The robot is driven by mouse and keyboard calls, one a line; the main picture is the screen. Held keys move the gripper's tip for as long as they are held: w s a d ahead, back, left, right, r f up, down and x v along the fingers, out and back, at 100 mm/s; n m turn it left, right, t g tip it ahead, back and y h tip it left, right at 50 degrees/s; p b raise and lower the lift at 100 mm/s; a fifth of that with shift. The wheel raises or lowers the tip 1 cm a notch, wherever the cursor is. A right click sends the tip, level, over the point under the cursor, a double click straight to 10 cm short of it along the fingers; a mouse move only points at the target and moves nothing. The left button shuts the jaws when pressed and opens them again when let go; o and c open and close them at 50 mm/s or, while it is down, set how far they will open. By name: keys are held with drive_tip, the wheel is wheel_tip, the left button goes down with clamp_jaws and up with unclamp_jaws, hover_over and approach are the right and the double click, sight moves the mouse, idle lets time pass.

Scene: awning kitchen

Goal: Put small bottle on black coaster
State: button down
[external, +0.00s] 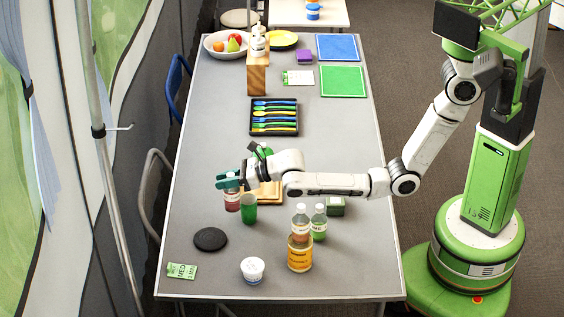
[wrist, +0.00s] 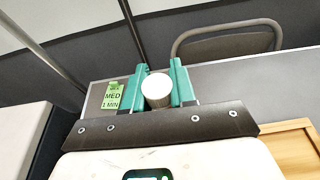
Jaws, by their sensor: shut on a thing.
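My gripper (external: 229,181) is shut on the cap of a small bottle (external: 232,202) with red contents, seen upright. In the wrist view my gripper (wrist: 158,88) has its two teal fingers on either side of the bottle's white cap (wrist: 157,90); the rest of the bottle is hidden below it. I cannot tell whether the bottle touches the table. The round black coaster (external: 210,239) lies bare on the grey table, nearer the camera and a little left of the bottle. The coaster does not show in the wrist view.
A green cup (external: 249,210) stands close to the right of the bottle. Two bottles (external: 301,222), an orange-brown jar (external: 300,254) and a white tub (external: 252,269) stand nearer the front. A green MED card (external: 181,270) lies front left. Table around the coaster is clear.

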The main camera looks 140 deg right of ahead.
drive_tip(key=w+d+f+b, duration=0.2)
drive_tip(key=w+f+b, duration=0.1)
drive_tip(key=f, duration=0.5)
drive_tip(key=shift+w+d+f, duration=0.25)
drive_tip(key=shift+w+f, duration=0.15)
drive_tip(key=shift+w, duration=0.1)
drive_tip(key=shift+f, duration=0.15)
drive_tip(key=c, duration=0.9)
unclamp_jaws()
drive_tip(key=shift+b, duration=0.3)
